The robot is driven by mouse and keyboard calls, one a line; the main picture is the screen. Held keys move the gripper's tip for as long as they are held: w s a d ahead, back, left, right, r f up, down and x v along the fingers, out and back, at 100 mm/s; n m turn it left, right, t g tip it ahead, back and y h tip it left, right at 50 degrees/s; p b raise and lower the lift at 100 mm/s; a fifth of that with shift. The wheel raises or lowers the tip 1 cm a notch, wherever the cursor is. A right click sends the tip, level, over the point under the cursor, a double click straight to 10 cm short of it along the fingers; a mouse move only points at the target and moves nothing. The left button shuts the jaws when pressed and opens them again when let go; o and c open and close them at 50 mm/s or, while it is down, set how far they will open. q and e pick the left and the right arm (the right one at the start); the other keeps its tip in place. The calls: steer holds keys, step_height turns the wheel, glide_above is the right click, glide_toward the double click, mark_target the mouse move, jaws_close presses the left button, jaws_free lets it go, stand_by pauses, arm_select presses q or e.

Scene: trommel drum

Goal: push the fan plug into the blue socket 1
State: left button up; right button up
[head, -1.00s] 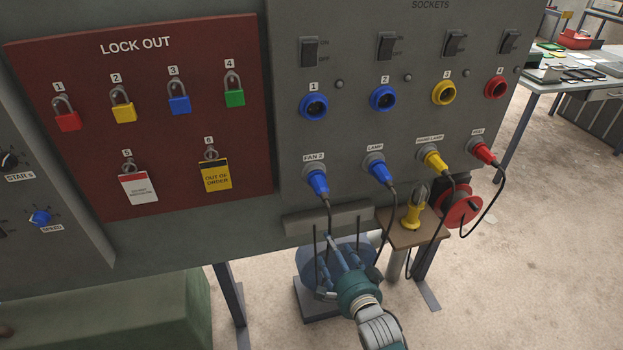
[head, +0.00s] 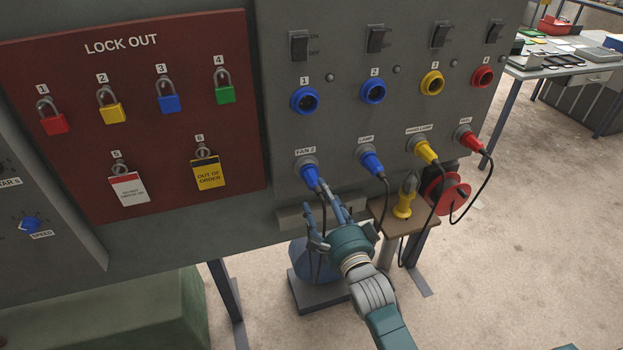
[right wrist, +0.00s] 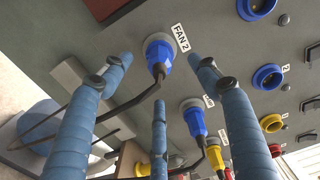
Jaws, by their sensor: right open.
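The blue fan plug (head: 311,178) sits in the holder under the FAN 2 label, its dark cable hanging down. It also shows in the right wrist view (right wrist: 158,56). The blue socket 1 (head: 304,100) is above it, with a dark empty opening; its ring is cut by the top edge of the right wrist view (right wrist: 257,7). My right gripper (head: 328,208) is open, just below and in front of the fan plug. In the right wrist view its blue fingers (right wrist: 160,75) spread on both sides of the plug and below it, with no clear contact. My left gripper is not in view.
The blue lamp plug (head: 371,163) hangs close to the right. Yellow and red plugs follow, with loose cables. A small shelf (head: 392,222) holds a yellow hand lamp (head: 404,197). A ledge (head: 290,218) juts out below the fan plug. Switches (head: 299,46) line the panel's top.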

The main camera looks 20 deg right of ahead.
mark_target(316, 187)
steer(key=w+b, duration=0.2)
steer(key=w, duration=0.5)
steer(key=shift+a+f+b, duration=0.1)
steer(key=shift+f+b, duration=0.05)
steer(key=shift+b, duration=0.15)
steer(key=shift+w, duration=0.65)
steer(key=shift+p, duration=0.3)
stand_by(0.3)
steer(key=shift+c, duration=0.2)
jaws_close()
steer(key=shift+s+p, duration=0.3)
steer(key=shift+s, duration=0.15)
steer(key=shift+s+p, duration=1.4)
steer(key=shift+s, duration=1.15)
